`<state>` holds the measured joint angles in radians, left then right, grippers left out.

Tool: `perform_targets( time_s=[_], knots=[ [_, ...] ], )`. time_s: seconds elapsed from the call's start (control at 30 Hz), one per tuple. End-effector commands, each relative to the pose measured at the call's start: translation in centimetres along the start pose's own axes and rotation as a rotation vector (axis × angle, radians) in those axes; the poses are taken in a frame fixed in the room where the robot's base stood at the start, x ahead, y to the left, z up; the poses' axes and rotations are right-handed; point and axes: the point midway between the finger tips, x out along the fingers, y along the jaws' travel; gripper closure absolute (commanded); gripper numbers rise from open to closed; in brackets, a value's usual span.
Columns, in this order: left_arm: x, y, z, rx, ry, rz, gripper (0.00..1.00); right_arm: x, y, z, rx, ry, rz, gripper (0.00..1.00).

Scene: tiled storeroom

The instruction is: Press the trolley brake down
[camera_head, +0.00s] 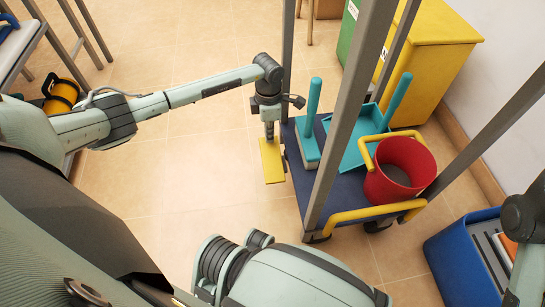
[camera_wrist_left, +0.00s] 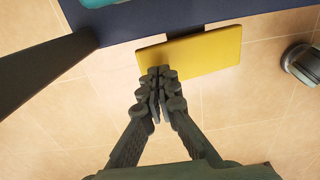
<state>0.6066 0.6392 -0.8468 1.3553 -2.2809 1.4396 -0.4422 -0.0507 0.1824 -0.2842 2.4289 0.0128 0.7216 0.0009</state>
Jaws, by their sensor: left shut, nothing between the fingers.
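The trolley (camera_head: 340,192) has a dark blue deck and grey posts and stands right of centre in the head view. A flat yellow brake pedal (camera_head: 272,165) sticks out from its left side, and it also shows in the left wrist view (camera_wrist_left: 205,52) beside the blue deck edge. My left gripper (camera_head: 269,135) points down at the pedal's far end, its fingers shut and empty. In the left wrist view its fingertips (camera_wrist_left: 158,72) overlap the pedal's left part. I cannot tell whether they touch it. My right gripper is out of view.
The deck carries a red bucket (camera_head: 405,165), a teal dustpan (camera_head: 365,145) and a teal brush (camera_head: 308,140). A yellow bin (camera_head: 430,55) stands behind, a blue crate (camera_head: 455,265) at lower right. Tiled floor left of the trolley is clear.

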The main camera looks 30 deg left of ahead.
Motion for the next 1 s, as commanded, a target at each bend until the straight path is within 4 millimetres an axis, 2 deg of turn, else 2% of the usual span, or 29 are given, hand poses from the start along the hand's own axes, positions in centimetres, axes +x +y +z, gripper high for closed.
perform_targets(
  time_s=[1.0],
  knots=[
    [2.9,-0.2,0.0,0.001,0.001,-0.004,1.00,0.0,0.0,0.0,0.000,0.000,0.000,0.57]
  ],
)
